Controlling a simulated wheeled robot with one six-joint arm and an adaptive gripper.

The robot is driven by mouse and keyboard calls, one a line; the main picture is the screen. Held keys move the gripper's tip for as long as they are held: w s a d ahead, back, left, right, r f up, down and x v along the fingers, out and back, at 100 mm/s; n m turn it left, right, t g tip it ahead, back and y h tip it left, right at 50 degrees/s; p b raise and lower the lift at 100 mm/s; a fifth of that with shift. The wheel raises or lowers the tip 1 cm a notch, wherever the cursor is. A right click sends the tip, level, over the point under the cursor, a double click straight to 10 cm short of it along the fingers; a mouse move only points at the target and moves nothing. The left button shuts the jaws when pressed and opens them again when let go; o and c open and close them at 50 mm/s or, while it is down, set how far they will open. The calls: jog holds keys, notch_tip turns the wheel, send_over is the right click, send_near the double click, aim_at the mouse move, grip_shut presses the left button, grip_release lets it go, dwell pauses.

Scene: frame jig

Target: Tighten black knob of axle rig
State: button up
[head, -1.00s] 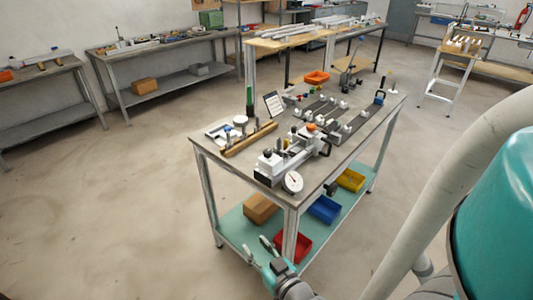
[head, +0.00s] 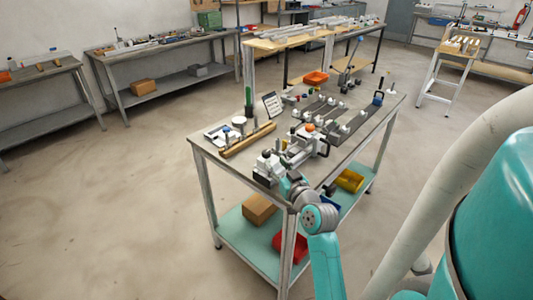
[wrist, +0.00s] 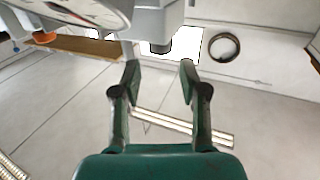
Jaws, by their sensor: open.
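The axle rig, a grey-white metal fixture (head: 301,148), stands on the near end of the workbench, with a black part (head: 266,155) on top of its near block. I cannot tell for sure which dark part is the task's knob. In the wrist view a grey block (wrist: 160,20) hangs at the top with a dark knob-like end (wrist: 160,46) under it. My gripper (wrist: 158,75) is open and empty, with its fingers apart below that dark end. In the head view my arm partly covers the rig's near end, and the fingertips are hard to make out.
The dial gauge (wrist: 85,12) is close at the wrist view's upper left. A wooden bar (head: 248,140) lies left of the rig. Red (head: 290,247) and yellow (head: 349,180) bins and a cardboard box (head: 259,208) are on the lower shelf. The floor left of the workbench is clear.

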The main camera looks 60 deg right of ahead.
aim_at(268, 155)
jog(key=x, duration=0.7)
jog(key=shift+w, duration=0.15)
grip_shut()
